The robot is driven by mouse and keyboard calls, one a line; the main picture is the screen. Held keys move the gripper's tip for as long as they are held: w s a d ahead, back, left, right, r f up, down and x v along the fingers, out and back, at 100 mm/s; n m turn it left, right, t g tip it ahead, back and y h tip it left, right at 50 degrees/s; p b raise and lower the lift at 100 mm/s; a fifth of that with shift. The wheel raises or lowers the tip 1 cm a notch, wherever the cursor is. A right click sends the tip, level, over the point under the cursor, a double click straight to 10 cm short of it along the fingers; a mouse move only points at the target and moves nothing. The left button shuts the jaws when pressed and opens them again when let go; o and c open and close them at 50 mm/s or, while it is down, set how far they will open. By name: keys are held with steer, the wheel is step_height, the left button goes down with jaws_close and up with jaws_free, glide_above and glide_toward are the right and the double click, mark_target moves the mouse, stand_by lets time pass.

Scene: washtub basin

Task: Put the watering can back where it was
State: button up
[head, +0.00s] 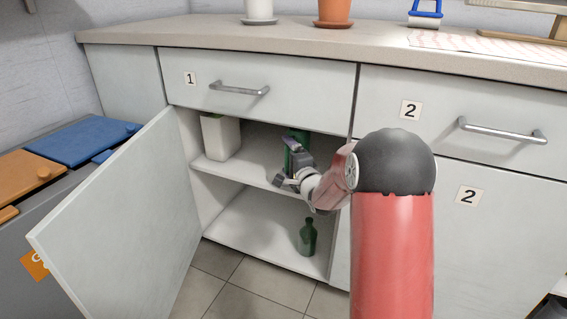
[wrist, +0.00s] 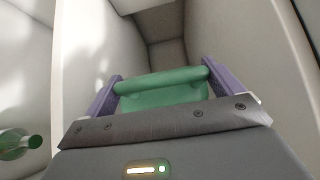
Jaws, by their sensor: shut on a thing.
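The green watering can (head: 298,135) is only partly visible in the head view, inside the open cabinet under drawer 1, at the upper shelf's level. My gripper (head: 292,152) is in front of it and hides much of it. In the wrist view, my gripper's purple fingers (wrist: 160,90) stand on both sides of a green rounded bar and body, part of the watering can (wrist: 165,103), and are shut on it. I cannot tell whether the can touches the shelf (head: 245,170). Its spout is not clear.
A white container (head: 220,137) stands on the upper shelf at left. A dark green bottle (head: 307,237) stands on the lower shelf; a green bottle shows in the wrist view (wrist: 18,143). The open door (head: 125,220) juts out at left. Closed cabinet 2 (head: 500,220) is right.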

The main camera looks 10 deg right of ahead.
steer(key=shift+w+a+f+b, duration=0.2)
steer(key=shift+w+f, duration=0.6)
steer(key=shift+w, duration=0.15)
steer(key=shift+w+a+f+b, duration=0.2)
steer(key=shift+w+f, duration=0.6)
steer(key=shift+w, duration=0.15)
steer(key=shift+f, duration=0.2)
steer(key=o, duration=1.3)
steer(key=shift+f, duration=0.1)
steer(key=shift+c, duration=0.2)
